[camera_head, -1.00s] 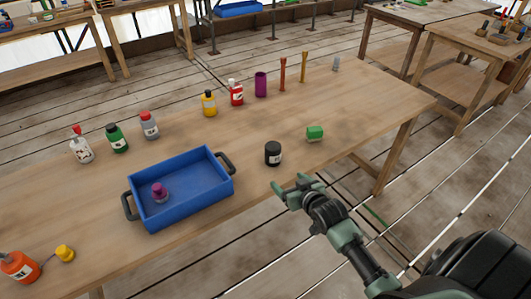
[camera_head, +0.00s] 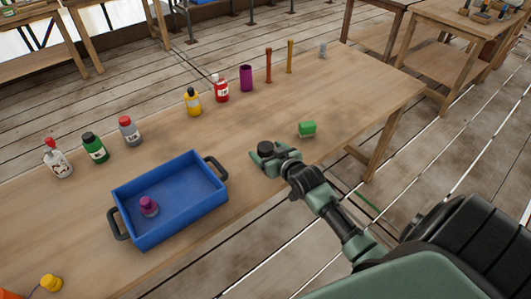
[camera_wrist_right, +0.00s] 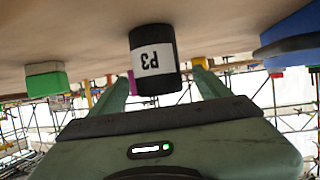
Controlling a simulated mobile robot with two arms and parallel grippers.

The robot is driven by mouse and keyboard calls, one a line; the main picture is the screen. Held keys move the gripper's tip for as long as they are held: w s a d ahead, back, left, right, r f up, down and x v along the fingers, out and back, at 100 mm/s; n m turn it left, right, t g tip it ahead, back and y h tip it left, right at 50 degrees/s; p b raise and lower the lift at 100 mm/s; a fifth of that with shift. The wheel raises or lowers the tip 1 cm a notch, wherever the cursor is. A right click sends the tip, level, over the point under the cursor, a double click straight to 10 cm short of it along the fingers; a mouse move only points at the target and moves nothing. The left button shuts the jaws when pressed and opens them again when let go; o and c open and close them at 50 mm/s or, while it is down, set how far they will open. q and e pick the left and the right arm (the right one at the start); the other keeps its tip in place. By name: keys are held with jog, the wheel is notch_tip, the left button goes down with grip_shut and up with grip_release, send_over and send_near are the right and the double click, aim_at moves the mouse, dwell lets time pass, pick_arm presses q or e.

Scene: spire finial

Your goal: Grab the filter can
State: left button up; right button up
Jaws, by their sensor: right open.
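The filter can is a black can with a white label reading P3. In the head view only its dark top (camera_head: 265,147) shows clearly, as my right gripper (camera_head: 272,160) covers the rest. In the right wrist view the can (camera_wrist_right: 153,62) appears upside down, between the two spread fingers or just beyond their tips; I cannot tell which. My right gripper is open and not closed on it. My left gripper is not in view.
A blue tray (camera_head: 178,221) with dark handles holds a purple-capped item (camera_head: 148,206), left of the can. A green block (camera_head: 307,129) lies to the right. Several bottles and upright items, including a red bottle (camera_head: 221,88), line the table's far side. Bare wood lies between.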

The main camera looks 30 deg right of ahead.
jog(key=x, duration=0.4)
jog(key=shift+w+d+f, duration=0.1)
jog(key=shift+w+f, duration=0.05)
jog(key=shift+w, duration=0.2)
jog(key=shift+s, duration=0.1)
jog(key=c, duration=1.5)
jog(key=shift+c, duration=0.2)
